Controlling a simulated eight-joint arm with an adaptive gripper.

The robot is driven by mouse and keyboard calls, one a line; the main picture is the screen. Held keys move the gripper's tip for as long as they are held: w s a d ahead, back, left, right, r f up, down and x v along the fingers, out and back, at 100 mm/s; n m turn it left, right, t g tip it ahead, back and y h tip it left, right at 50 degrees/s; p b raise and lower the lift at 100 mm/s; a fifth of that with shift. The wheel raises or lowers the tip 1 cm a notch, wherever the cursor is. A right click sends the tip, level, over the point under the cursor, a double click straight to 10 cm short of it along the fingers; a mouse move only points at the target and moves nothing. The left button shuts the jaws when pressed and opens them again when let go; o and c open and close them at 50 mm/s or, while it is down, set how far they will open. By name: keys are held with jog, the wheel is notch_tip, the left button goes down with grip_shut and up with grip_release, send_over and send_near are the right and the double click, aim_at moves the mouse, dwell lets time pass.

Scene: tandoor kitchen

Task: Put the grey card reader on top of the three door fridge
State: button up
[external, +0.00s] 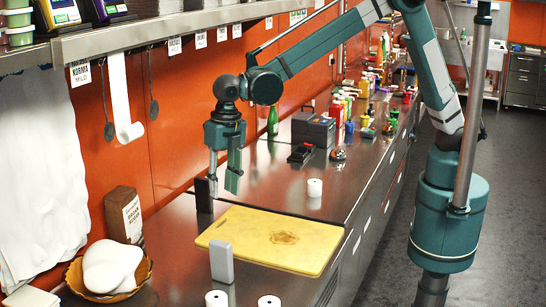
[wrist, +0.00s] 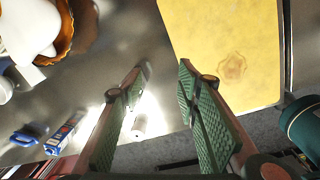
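A grey upright slab (external: 221,260), which looks like the card reader, stands on the steel counter at the near left corner of the yellow board. My gripper (external: 223,183) points down over the counter, above and apart from the slab. In the wrist view my gripper (wrist: 163,85) has its fingers wide apart with nothing held. A pale shape (wrist: 140,118) shows between them in strong glare; I cannot tell if it is the slab. The steel counter (external: 345,262) has door fronts on its right side and may be the three door fridge; I cannot be sure.
A yellow board (external: 230,225) lies flat on the counter. A bowl (external: 75,275), a brown bag (external: 124,214) and a black upright slab (external: 203,196) stand left. A white roll (external: 314,188), a dark device (external: 300,153) and several bottles stand farther back. A shelf (external: 150,32) overhangs the wall side.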

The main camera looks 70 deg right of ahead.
jog(key=s+d+r+m+t, duration=0.1)
jog(key=d+r+m, duration=0.4)
jog(key=d, duration=0.6)
jog(key=d+r+m+t+y, duration=0.1)
jog(key=d+r+m, duration=0.3)
jog(key=d, duration=0.7)
jog(key=s+d+r+m, duration=0.1)
jog(key=d+r+m, duration=0.4)
jog(key=d, duration=0.7)
jog(key=s+d+f+m+t, duration=0.2)
jog(key=s+d+m, duration=0.6)
jog(key=d, duration=0.6)
jog(key=s+d+f+m+t+h, duration=0.1)
jog(key=s+d+f+m+t, duration=0.1)
jog(key=s+d+m, duration=0.7)
jog(key=s+d, duration=0.3)
jog(key=d, duration=0.1)
jog(key=shift+d+h, duration=0.3)
jog(key=shift+d, duration=0.1)
notch_tip(320, 180, down, 7)
jog(key=b, duration=0.7)
jog(key=shift+f, duration=0.1)
